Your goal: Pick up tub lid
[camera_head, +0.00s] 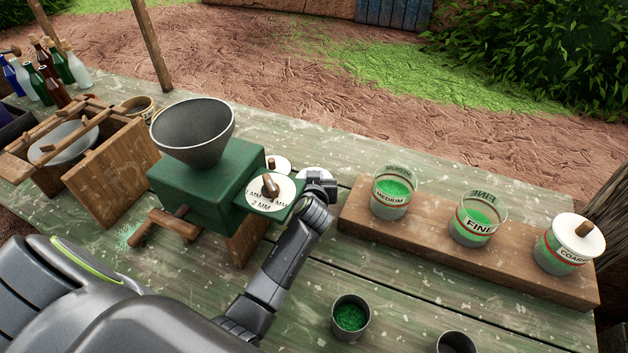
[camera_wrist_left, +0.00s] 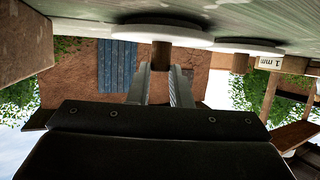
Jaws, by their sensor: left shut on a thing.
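A white round tub lid with a brown knob (camera_wrist_left: 162,55) lies in front of my left gripper (camera_head: 321,183). In the left wrist view, which is upside down, my left gripper (camera_wrist_left: 162,70) is shut on this knob, and the lid's disc (camera_wrist_left: 135,31) is at or very close to the table top. In the head view this lid (camera_head: 312,173) is partly hidden behind the gripper. A second white lid (camera_head: 281,163) lies beside it, also in the left wrist view (camera_wrist_left: 252,47). The MEDIUM tub (camera_head: 392,207) and FINE tub (camera_head: 476,233) are open. The COARSE tub (camera_head: 556,262) wears a lid (camera_head: 575,233).
The green grinder (camera_head: 195,180) with its grey hopper (camera_head: 193,132) and a dial stands close left of my arm. The tubs stand on a wooden block (camera_head: 430,238) at right. Two dark cups (camera_head: 350,316) stand at the front. Bottles (camera_head: 55,68) stand far left.

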